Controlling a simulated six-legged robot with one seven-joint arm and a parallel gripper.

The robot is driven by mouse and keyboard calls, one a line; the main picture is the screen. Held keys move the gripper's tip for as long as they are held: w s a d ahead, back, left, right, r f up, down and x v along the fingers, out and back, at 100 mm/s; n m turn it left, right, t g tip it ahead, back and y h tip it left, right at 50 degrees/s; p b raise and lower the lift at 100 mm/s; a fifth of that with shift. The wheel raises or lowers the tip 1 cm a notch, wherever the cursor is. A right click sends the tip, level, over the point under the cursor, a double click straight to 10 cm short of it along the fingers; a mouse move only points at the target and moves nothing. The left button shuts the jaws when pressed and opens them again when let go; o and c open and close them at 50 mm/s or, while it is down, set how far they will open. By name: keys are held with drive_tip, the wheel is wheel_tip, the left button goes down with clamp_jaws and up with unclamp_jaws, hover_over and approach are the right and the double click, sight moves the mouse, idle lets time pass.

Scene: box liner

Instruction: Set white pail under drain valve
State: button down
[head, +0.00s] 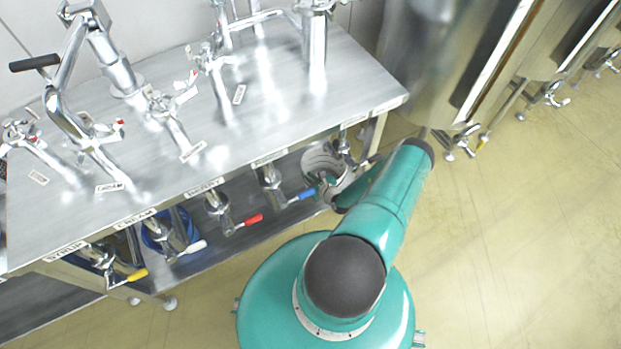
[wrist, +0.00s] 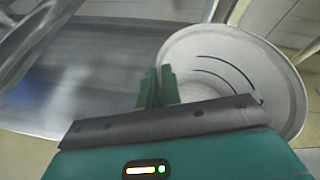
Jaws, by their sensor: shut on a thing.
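The white pail (head: 318,158) is at the right end of the lower part of the steel bench, partly hidden behind a valve and my arm. In the wrist view the pail (wrist: 225,62) shows its open mouth and looks empty, with dark curved lines on its inner wall. My gripper (wrist: 158,86) is shut on its near-left rim, one green finger on each side. Drain valves line the bench's front edge: yellow (head: 137,274), white (head: 192,247), red (head: 247,221) and blue (head: 301,195) handles. Another valve (head: 345,152) at the right end overlaps the pail in view.
Taps and fittings stand on the bench top (head: 270,110). A lower shelf (head: 45,300) runs beneath, with blue coiled hose (head: 160,228) on it. A large steel tank (head: 440,60) stands at the upper right. The floor (head: 530,230) at right is clear.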

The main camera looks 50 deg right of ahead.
drive_tip(key=shift+f, duration=0.2)
drive_tip(key=c, duration=1.6)
unclamp_jaws()
drive_tip(key=shift+r, duration=0.1)
drive_tip(key=v, duration=1.2)
